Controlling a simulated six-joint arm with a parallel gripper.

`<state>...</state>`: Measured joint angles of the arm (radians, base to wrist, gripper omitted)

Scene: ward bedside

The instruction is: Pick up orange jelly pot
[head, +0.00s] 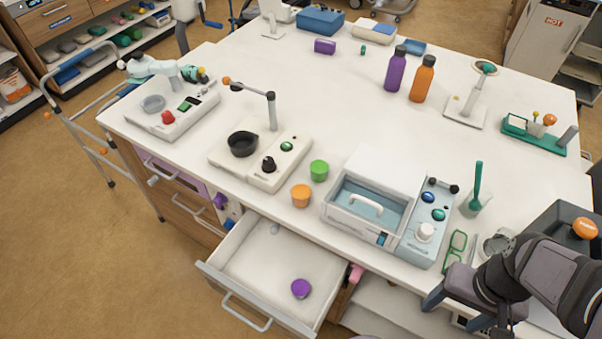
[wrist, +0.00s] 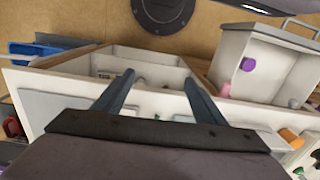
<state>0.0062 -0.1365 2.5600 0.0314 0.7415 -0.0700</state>
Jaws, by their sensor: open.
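The orange jelly pot (head: 301,196) stands upright on the white counter near its front edge in the head view, just behind the open drawer. It also shows at the lower right of the wrist view (wrist: 291,138). A green pot (head: 319,171) stands close behind it, and a purple pot (head: 300,288) lies in the drawer. My gripper (head: 452,312) is at the front right of the head view, well to the right of the orange pot. Its two blue fingers are apart with nothing between them, as the wrist view (wrist: 160,78) shows.
A bath-like device (head: 362,213) with a handle stands right of the orange pot, between it and my gripper. A device with a black bowl (head: 242,144) stands to the left. The open drawer (head: 240,265) juts out in front. Behind the pots, the counter's middle is clear.

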